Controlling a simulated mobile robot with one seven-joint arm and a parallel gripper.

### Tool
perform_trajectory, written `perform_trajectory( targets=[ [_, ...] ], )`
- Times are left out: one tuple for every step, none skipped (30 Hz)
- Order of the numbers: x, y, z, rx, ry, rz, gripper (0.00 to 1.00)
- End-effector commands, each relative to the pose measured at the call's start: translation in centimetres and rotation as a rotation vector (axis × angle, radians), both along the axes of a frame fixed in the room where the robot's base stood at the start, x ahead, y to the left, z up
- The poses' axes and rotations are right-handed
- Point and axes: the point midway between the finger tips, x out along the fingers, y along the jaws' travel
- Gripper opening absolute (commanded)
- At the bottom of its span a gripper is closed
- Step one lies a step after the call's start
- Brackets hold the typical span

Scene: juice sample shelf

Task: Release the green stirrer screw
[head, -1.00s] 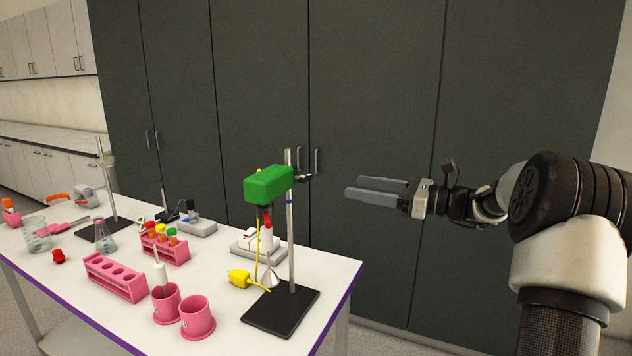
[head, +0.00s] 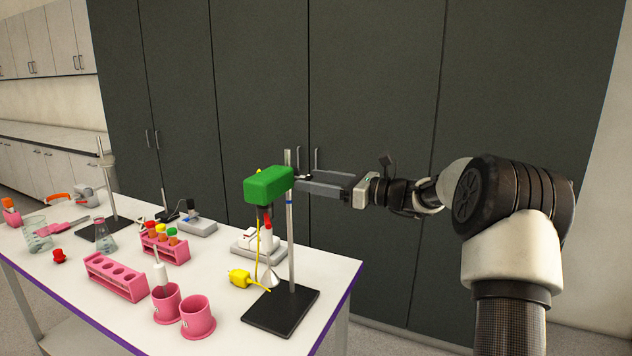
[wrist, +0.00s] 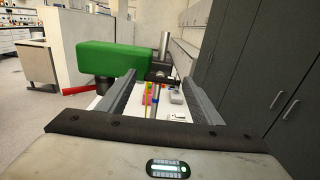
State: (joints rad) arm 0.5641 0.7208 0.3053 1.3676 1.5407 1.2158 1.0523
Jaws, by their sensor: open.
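The green stirrer (head: 268,184) is clamped high on an upright metal rod (head: 291,235) that stands on a black base (head: 281,311). In the wrist view the green stirrer (wrist: 100,62) is at the upper left, partly behind my left finger. A small dark clamp screw (wrist: 160,76) shows beside the rod (wrist: 163,46), between my fingertips. My gripper (head: 302,183) is open, level with the clamp and coming from the right. In the wrist view my gripper's fingers (wrist: 161,79) lie either side of the screw, and I see no clear contact.
A yellow plug (head: 239,278) hangs by its cord below the stirrer. Pink cups (head: 197,318) and a pink tube rack (head: 116,278) stand left of the base on the white table. Dark cabinets (head: 380,90) stand behind. The space right of the rod is free apart from my arm.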

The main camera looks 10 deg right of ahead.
Motion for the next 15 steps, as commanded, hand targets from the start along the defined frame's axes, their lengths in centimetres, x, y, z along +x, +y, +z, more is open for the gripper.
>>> perform_trajectory(
  targets=[
    [-0.01,-0.01,0.00,0.000,0.000,0.000,0.58],
    [-0.01,-0.02,0.01,0.000,0.000,0.000,0.53],
    [-0.01,-0.02,0.01,0.000,0.000,0.000,0.46],
    [-0.01,-0.02,0.01,0.000,0.000,0.000,0.41],
    [-0.02,-0.02,0.01,0.000,0.000,0.000,0.36],
    [-0.02,-0.02,0.01,0.000,0.000,0.000,0.29],
    [-0.02,-0.02,0.01,0.000,0.000,0.000,0.24],
    [-0.02,-0.03,0.02,0.000,0.000,0.000,0.19],
    [-0.02,-0.03,0.01,0.000,0.000,0.000,0.18],
    [-0.02,-0.03,0.01,-0.001,-0.001,0.000,0.18],
    [-0.02,-0.03,0.00,-0.001,-0.001,0.000,0.18],
    [-0.03,-0.04,-0.01,-0.002,-0.003,0.000,0.18],
    [-0.03,-0.04,-0.02,-0.004,-0.005,0.000,0.18],
    [-0.03,-0.04,-0.04,-0.006,-0.008,0.000,0.18],
    [-0.03,-0.04,-0.06,-0.010,-0.014,0.000,0.18]
  ],
)
